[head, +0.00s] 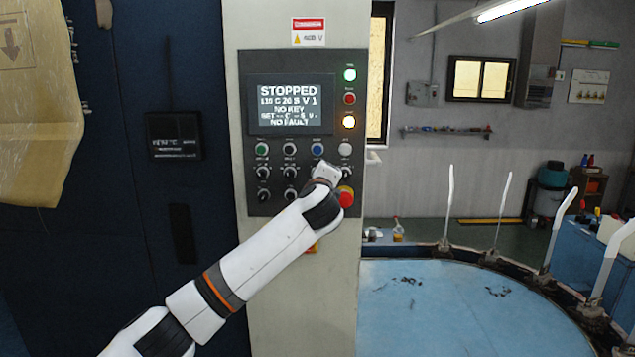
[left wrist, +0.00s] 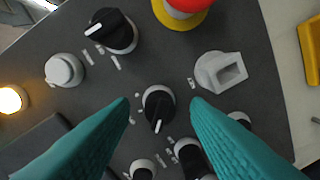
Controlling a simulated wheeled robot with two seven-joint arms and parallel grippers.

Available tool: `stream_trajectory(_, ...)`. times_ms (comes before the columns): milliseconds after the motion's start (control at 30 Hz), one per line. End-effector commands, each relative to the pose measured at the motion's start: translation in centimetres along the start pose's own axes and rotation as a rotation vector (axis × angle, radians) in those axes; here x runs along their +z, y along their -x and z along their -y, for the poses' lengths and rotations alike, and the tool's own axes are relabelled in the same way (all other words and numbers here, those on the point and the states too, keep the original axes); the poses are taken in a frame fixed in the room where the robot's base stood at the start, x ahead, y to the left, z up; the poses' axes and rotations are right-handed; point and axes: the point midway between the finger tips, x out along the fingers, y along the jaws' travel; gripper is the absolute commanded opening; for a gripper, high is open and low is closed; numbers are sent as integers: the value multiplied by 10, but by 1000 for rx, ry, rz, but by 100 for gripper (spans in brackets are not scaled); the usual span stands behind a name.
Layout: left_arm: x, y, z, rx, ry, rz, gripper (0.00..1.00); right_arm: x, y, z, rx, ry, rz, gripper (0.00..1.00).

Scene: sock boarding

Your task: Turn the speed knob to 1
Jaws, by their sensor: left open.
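My left gripper (head: 325,174) is at the control panel (head: 310,90), in front of its knob rows. In the left wrist view the teal fingers (left wrist: 158,106) are open, with a black knob (left wrist: 157,103) between and just beyond their tips. That knob's white pointer line faces the picture's bottom. I see no finger contact. Its small scale marks are unreadable, so I cannot confirm it is the speed knob. In the head view my gripper hides it. The screen (head: 290,104) reads STOPPED, with "V 1" ending its second line. My right gripper is not in view.
A red emergency button (head: 346,196) on a yellow base, a grey key switch (left wrist: 222,71) and another black knob (left wrist: 112,30) stand close around the fingers. More knobs (head: 290,172) lie to the left. A blue round table (head: 450,310) is at the right.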

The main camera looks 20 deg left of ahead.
Motion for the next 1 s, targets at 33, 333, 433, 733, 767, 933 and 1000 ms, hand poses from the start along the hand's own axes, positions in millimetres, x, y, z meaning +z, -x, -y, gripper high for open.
stream_trajectory(33,1,3,1,1,1,0,43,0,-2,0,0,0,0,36)
stream_trajectory(333,3,53,4,4,2,3,43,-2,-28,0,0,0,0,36)
stream_trajectory(433,3,75,4,5,2,2,43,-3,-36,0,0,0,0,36)
stream_trajectory(733,1,115,2,1,1,1,43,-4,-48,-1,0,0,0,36)
stream_trajectory(767,1,117,1,1,1,1,43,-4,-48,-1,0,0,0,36)
stream_trajectory(933,0,119,1,-2,0,0,43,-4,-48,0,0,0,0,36)
stream_trajectory(1000,0,119,1,-1,0,0,43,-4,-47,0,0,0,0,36)
